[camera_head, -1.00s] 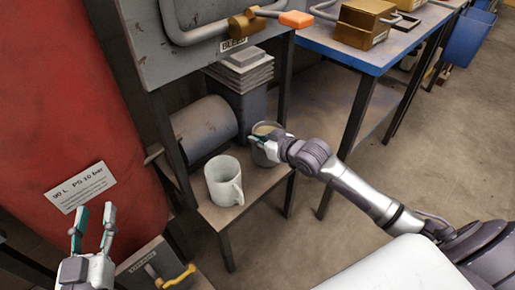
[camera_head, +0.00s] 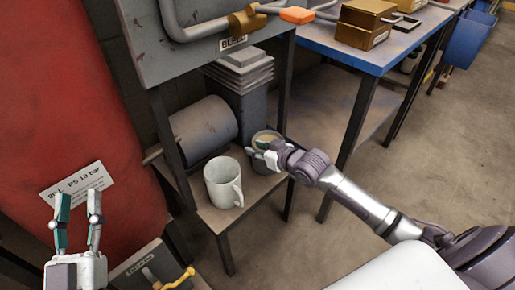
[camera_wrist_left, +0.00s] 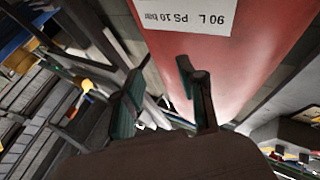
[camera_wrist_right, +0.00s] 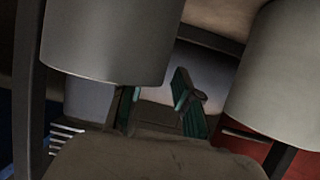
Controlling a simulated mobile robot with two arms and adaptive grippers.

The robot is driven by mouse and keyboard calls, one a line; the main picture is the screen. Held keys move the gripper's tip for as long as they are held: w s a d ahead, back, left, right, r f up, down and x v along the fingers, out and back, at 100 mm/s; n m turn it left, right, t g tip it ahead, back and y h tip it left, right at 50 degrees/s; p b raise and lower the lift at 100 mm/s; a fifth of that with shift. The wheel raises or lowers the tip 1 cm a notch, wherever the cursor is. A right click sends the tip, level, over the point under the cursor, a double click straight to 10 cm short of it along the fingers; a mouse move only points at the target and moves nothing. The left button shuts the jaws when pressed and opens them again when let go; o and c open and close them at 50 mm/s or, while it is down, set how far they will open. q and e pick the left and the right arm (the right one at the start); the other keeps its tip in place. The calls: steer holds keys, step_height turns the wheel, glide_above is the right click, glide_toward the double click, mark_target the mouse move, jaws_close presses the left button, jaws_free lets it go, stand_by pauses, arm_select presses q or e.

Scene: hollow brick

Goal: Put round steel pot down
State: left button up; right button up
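The round steel pot (camera_head: 259,161) is on the right part of the low shelf (camera_head: 232,217), upright and appearing to rest on it. In the right wrist view the pot (camera_wrist_right: 105,40) fills the upper left. My right gripper (camera_head: 265,151) is at the pot's rim. In the right wrist view its fingers (camera_wrist_right: 160,92) are apart, with a clear gap between them; the left fingertip is partly hidden behind the pot's edge. My left gripper (camera_head: 77,222) is open and empty in front of the red tank (camera_head: 60,110), also in the left wrist view (camera_wrist_left: 160,85).
A white mug (camera_head: 220,181) stands left of the pot and shows in the right wrist view (camera_wrist_right: 290,70). A grey cylinder (camera_head: 203,130) and a dark stacked block (camera_head: 240,90) are behind. A grey panel (camera_head: 185,60) overhangs. A blue-edged table (camera_head: 345,60) stands right.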

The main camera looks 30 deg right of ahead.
steer(key=shift+r, duration=0.1)
steer(key=shift+s+r, duration=0.1)
steer(key=p+v, duration=0.4)
steer(key=v, duration=0.8)
arm_select(q)
steer(key=s+a+f+g+y, duration=0.1)
steer(key=f+g+y, duration=0.1)
steer(key=f+g, duration=0.3)
steer(key=s+a+f+g+y, duration=0.1)
steer(key=f+g, duration=0.4)
steer(key=f, duration=0.5)
steer(key=shift+s+a+f+n+g+y, duration=0.3)
steer(key=shift+s+a+f+y, duration=0.1)
steer(key=shift+a, duration=0.15)
arm_select(e)
steer(key=s+a+m+g+h, duration=0.1)
steer(key=s+a, duration=0.9)
steer(key=a, duration=0.3)
steer(key=shift+r+h, duration=0.35)
steer(key=shift+h, duration=0.05)
arm_select(q)
steer(key=shift+w, duration=0.1)
